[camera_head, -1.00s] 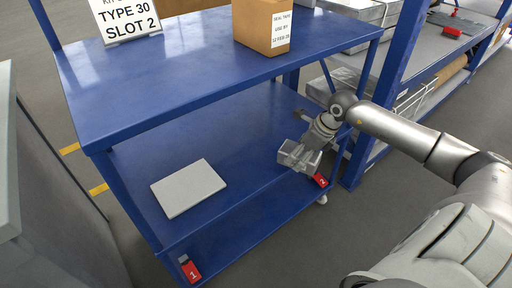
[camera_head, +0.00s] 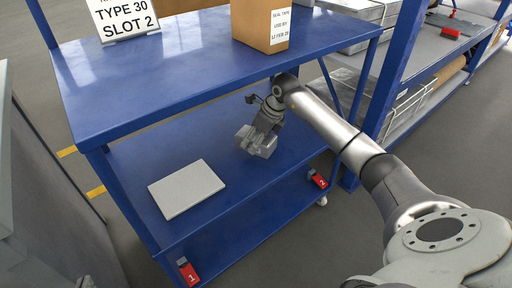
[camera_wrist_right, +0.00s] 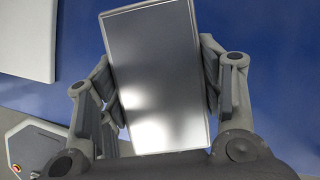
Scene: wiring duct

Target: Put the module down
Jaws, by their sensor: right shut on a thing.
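My right gripper (camera_head: 262,128) reaches in over the lower blue shelf (camera_head: 240,185), under the upper shelf. It is shut on a grey box-shaped module (camera_head: 256,142). In the right wrist view the module (camera_wrist_right: 156,75) is a grey rectangular block with a lighter rim, slightly tilted between the two fingers. The shelf's blue surface shows beyond it; whether the module touches the shelf I cannot tell. A pale flat slab (camera_head: 187,189) lies on the lower shelf to the left of the gripper. My left gripper is not in view.
The upper blue shelf (camera_head: 190,80) hangs over the arm and carries a cardboard box (camera_head: 261,22) and a sign reading TYPE 30 SLOT 2 (camera_head: 124,18). A blue post stands at right.

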